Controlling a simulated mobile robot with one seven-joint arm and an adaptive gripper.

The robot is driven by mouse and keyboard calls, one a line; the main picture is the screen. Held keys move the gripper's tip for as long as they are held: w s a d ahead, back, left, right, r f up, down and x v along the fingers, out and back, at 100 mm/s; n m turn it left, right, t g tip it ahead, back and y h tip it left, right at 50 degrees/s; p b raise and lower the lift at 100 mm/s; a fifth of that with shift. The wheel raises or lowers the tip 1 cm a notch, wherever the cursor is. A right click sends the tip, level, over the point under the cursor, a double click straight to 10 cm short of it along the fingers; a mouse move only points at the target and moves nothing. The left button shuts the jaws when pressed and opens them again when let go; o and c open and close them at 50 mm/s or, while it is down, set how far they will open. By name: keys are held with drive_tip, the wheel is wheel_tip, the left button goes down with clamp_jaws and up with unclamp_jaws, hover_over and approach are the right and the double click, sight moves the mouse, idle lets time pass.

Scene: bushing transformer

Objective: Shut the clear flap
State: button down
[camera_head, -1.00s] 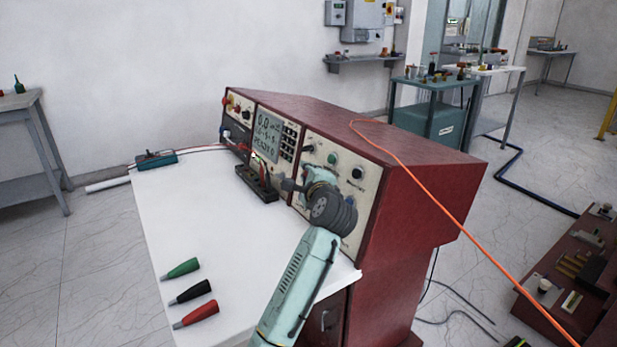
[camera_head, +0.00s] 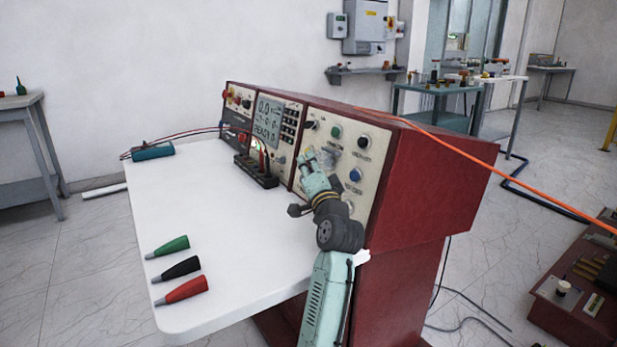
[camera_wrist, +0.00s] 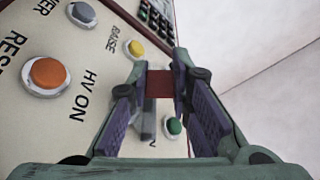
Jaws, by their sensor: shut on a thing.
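My gripper (camera_head: 308,160) is at the front panel of the red console (camera_head: 440,185), beside the knobs and buttons on its right section. The clear flap (camera_head: 330,157) is hard to make out; a faint see-through shape shows at the fingertips in the head view. A greyish translucent piece (camera_wrist: 147,122) shows between the fingers in the wrist view. The fingers hide part of it, and I cannot tell its exact angle.
An orange button (camera_wrist: 47,73) marked HV ON, a yellow button (camera_wrist: 134,48) and a green button (camera_wrist: 174,126) lie close to the fingers. A black terminal block (camera_head: 256,171) stands left of my gripper. Green, black and red plugs (camera_head: 180,267) lie on the white tabletop.

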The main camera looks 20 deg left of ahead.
drive_tip(key=shift+w+d+f+n+y+b, duration=0.15)
drive_tip(key=shift+f+n+y+b, duration=0.2)
drive_tip(key=shift+n+b, duration=0.55)
drive_tip(key=shift+w+d+f+n+y+b, duration=0.1)
drive_tip(key=shift+w+f+n+y+b, duration=0.15)
drive_tip(key=shift+n+b, duration=0.6)
drive_tip(key=shift+w+d+f+n+y+b, duration=0.15)
drive_tip(key=shift+f+n+y+b, duration=0.2)
drive_tip(key=shift+n+b, duration=0.55)
drive_tip(key=shift+r, duration=0.1)
drive_tip(key=c, duration=1.4)
unclamp_jaws()
drive_tip(key=shift+c, duration=0.2)
drive_tip(key=r+v, duration=0.1)
drive_tip(key=v, duration=0.7)
drive_tip(key=d+r+v, duration=0.1)
drive_tip(key=r+v, duration=0.1)
drive_tip(key=v, duration=0.6)
drive_tip(key=shift+s+r, duration=0.25)
drive_tip(key=shift+s, duration=0.3)
